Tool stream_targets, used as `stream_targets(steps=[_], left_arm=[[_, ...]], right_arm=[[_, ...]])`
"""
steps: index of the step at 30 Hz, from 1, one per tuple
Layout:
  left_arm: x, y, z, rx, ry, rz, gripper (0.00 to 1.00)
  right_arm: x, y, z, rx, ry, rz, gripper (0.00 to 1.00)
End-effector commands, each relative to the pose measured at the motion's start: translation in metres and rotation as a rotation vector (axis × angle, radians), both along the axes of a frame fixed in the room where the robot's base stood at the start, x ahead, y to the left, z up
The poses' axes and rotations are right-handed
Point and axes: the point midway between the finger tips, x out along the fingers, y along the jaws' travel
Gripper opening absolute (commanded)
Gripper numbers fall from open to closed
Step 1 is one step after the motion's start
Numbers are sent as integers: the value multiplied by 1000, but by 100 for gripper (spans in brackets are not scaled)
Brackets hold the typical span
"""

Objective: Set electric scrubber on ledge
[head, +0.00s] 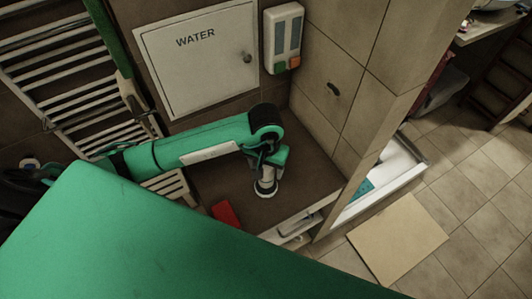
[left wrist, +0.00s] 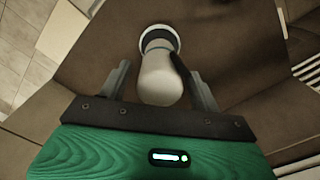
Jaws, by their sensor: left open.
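The electric scrubber (head: 265,188) is at the brown ledge (head: 310,172), below the WATER panel, with its round, white-rimmed head low against the brown surface. In the left wrist view its pale handle (left wrist: 161,82) points toward my palm, and the dark and white head lies beyond. My left gripper (head: 268,166) is just above the scrubber. Its two fingers stand apart on either side of the handle in the left wrist view (left wrist: 157,76). I cannot tell whether a finger touches it. My right gripper is not in view.
A red object (head: 226,213) lies on the ledge left of the scrubber. The WATER panel (head: 200,65) and a dispenser (head: 284,38) are on the walls behind. A towel rack (head: 50,65) stands at left. A tiled wall edge (head: 385,100) bounds the right side.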

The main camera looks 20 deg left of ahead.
Motion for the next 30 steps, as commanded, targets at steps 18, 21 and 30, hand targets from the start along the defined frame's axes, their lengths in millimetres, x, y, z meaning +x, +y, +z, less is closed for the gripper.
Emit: stream_targets(steps=[18, 21, 30], left_arm=[[1, 0, 88, 0, -2, 0, 64], [0, 0, 93, 1, 0, 0, 64], [0, 0, 95, 1, 0, 0, 64]], right_arm=[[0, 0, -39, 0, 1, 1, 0], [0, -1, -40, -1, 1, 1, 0], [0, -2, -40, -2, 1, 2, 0]])
